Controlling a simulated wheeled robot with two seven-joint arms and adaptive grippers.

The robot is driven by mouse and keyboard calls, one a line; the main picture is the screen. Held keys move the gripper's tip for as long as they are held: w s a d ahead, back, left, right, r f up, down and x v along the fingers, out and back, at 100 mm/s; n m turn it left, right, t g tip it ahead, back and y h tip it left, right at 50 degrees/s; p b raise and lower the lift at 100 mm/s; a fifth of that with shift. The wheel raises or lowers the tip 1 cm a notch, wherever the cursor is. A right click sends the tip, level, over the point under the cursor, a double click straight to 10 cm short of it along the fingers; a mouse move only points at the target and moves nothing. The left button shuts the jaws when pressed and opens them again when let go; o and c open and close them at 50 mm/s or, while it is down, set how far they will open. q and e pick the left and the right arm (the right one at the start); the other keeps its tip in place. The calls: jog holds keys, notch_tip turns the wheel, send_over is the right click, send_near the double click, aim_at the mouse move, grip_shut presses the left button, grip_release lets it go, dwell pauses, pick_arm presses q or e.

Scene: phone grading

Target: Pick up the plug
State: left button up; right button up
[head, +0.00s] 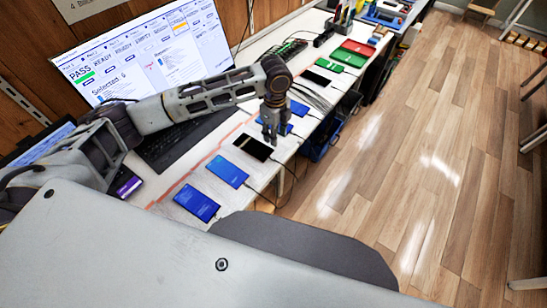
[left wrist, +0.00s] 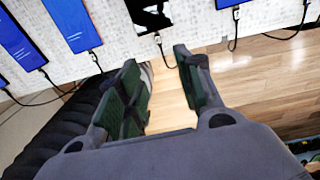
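Phones lie in a row along the table's edge, each with a small dark plug and black cable at its near end. In the left wrist view, one plug (left wrist: 158,40) sits at the end of the black-screened phone (left wrist: 148,13). Another plug (left wrist: 236,13) shows to its right. The black-screened phone also shows in the head view (head: 250,149). My left gripper (head: 270,138) is over the table beside that phone, pointing down. In the left wrist view its fingers (left wrist: 164,75) are apart with nothing between them. Which plug is meant cannot be told. My right gripper is not in view.
Blue-screened phones (head: 227,171) lie around the black one. A monitor (head: 140,52) and keyboard (head: 180,140) stand behind my left arm. Green and red mats (head: 343,57) lie farther along the table. Cables hang over the edge above a blue bin (head: 318,145).

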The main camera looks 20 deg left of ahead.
pick_arm(q)
send_over(275, 159)
notch_tip(275, 159, down, 8)
jog(key=shift+s+r, duration=0.1)
jog(key=shift+s, duration=0.05)
jog(key=shift+f, duration=0.3)
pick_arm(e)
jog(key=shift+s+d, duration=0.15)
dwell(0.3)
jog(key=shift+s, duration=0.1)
pick_arm(q)
jog(key=shift+f, duration=2.6)
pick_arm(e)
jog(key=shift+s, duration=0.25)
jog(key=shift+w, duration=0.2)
